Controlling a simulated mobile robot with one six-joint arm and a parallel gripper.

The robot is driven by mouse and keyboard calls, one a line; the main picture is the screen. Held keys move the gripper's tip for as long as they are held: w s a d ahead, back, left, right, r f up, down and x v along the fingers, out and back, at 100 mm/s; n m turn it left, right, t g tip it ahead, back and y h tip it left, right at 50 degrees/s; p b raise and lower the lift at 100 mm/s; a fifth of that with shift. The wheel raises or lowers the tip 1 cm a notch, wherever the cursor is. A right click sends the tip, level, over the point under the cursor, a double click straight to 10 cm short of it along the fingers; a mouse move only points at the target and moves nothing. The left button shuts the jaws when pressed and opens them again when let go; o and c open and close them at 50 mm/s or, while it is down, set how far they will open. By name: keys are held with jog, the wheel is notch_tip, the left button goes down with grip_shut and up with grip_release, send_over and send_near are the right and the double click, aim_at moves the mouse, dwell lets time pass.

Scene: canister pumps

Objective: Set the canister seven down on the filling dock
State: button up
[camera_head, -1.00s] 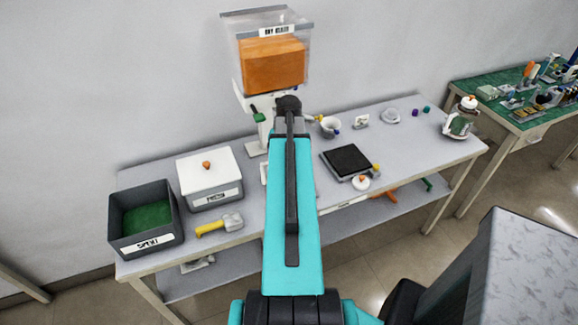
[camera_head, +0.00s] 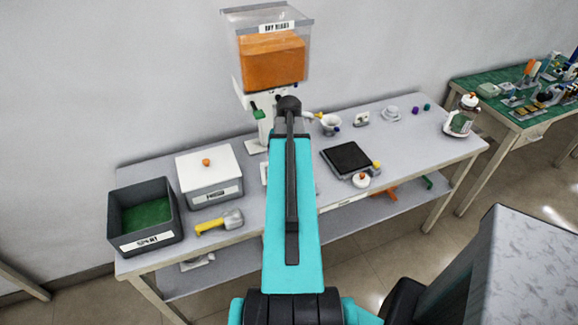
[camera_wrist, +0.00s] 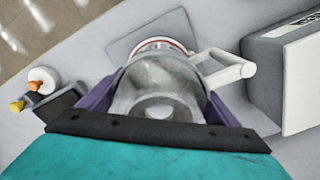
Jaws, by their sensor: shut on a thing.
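My gripper (camera_wrist: 162,92) shows in the wrist view with its purple fingers on both sides of a grey, shiny round canister (camera_wrist: 155,82), shut on it. The canister has a pale rim with a red line at its far end, and a white bent handle (camera_wrist: 234,70) shows on its right. A flat grey square plate (camera_wrist: 175,22) lies on the table just beyond the canister; whether the two touch, I cannot tell. No number on the canister is readable. In the head view my arm hides the gripper and canister. A hopper of orange contents (camera_head: 272,62) stands behind the arm.
The head view shows a white labelled box (camera_head: 210,180), a dark bin with green inside (camera_head: 147,215) and a yellow-handled tool (camera_head: 218,222) left of my arm. A black pad (camera_head: 347,159), a white orange-topped knob (camera_head: 361,180) and a jar (camera_head: 460,122) stand right.

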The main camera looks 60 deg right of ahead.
jog(key=o, duration=1.4)
jog(key=shift+o, duration=0.2)
jog(key=shift+r, duration=0.1)
jog(key=shift+r+b, duration=0.95)
jog(key=shift+r, duration=2.7)
